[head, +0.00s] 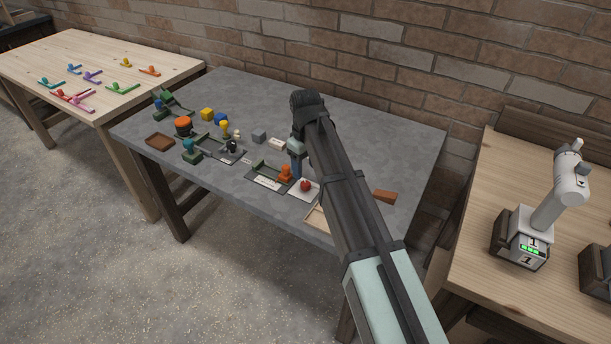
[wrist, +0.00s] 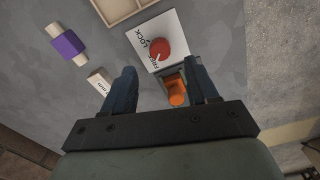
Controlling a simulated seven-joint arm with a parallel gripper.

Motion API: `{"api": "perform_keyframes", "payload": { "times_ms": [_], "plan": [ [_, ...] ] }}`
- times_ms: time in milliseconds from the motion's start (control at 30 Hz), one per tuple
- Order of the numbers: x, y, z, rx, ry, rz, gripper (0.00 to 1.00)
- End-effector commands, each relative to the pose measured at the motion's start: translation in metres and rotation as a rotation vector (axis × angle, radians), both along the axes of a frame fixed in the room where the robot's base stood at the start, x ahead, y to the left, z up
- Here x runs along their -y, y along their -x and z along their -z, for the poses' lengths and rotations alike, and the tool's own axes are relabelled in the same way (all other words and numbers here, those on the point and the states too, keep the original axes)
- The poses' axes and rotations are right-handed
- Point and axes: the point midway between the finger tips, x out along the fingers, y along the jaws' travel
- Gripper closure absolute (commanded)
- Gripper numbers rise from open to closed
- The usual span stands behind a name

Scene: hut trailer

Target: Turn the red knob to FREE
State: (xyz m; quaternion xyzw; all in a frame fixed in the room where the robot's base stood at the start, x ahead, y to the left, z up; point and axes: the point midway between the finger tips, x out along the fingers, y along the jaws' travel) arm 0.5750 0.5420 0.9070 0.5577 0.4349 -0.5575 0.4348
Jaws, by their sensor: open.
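The red knob (head: 305,185) sits on a white plate (head: 293,191) near the front edge of the grey table. In the wrist view the red knob (wrist: 159,49) has a pale pointer mark at its lower side, toward the partly hidden word that starts "FR". The word LOCK is printed on the plate (wrist: 177,22) to the knob's upper left. My gripper (wrist: 164,78) is open, with its two dark fingers apart and nothing between them touching the knob. In the head view my gripper (head: 296,170) is just left of and above the knob, partly hidden by my arm.
An orange piece (head: 285,172) in a dark holder stands beside the plate, close to the right finger in the wrist view. A wooden tray (head: 317,218) lies on the plate's other side. A purple-banded cylinder (wrist: 68,44) lies apart. Several small objects crowd the table's left part.

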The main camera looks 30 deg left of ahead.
Motion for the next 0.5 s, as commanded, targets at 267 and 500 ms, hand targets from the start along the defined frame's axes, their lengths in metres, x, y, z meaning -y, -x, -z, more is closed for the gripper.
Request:
{"api": "perform_keyframes", "payload": {
  "times_ms": [267,500],
  "plan": [
    [-0.001,-0.001,-0.048,0.001,-0.001,0.0,0.42],
    [0.0,0.0,-0.07,0.0,0.0,0.0,0.42]
  ]
}}
